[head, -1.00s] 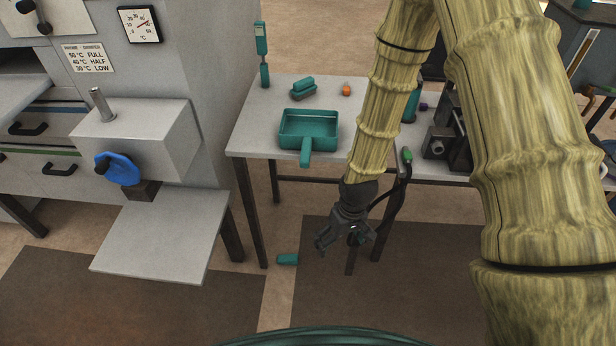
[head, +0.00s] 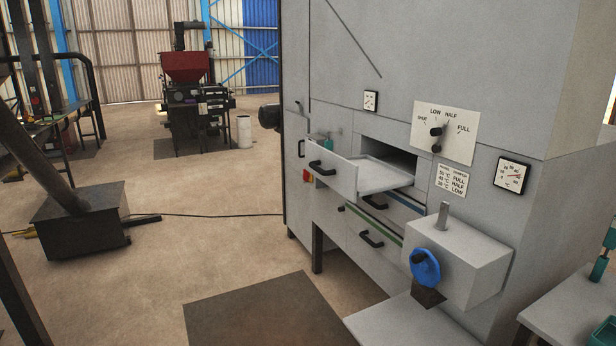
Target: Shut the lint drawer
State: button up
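One drawer (head: 346,181) of the grey machine stands pulled out, with a black handle (head: 321,168) on its pale front and a dark opening behind it. I see no label that names it the lint drawer. Its tray looks empty where it shows. Lower drawers with a blue stripe and a green stripe (head: 384,226) sit below it; they look closed. My gripper is outside the view.
A box with a blue knob (head: 425,266) juts from the machine to the right of the drawers, above a pale shelf (head: 405,325). A dark mat (head: 260,312) lies on the floor in front. Open floor stretches left, crossed by a black cable (head: 215,214).

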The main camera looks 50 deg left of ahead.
aim_at(352, 178)
jog(key=u, duration=1.3)
jog(key=i, duration=0.85)
jog(key=u, duration=0.15)
jog(key=k, duration=0.45)
jog(key=u, duration=1.3)
jog(key=i, duration=0.65)
jog(key=z, duration=1)
